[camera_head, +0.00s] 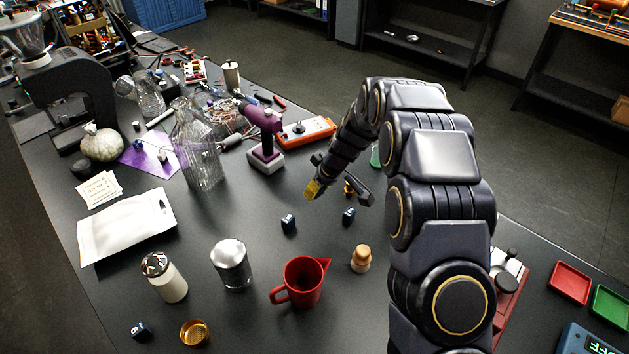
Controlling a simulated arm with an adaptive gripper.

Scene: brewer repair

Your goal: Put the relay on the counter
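My gripper (318,180) is over the middle of the black counter (250,265), pointing down and to the left. A small yellow block (312,190) shows right at its tip; I cannot tell whether it is held or part of the fingers. The finger gap is too small to read. No part is clearly marked as the relay.
A red jug (302,283), a metal-topped jar (231,264), a shaker (164,278) and a wooden tamper-like piece (360,258) stand in front. A glass bottle (197,145) and a purple tool (264,135) stand behind left. Red (570,282) and green (611,306) trays lie right.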

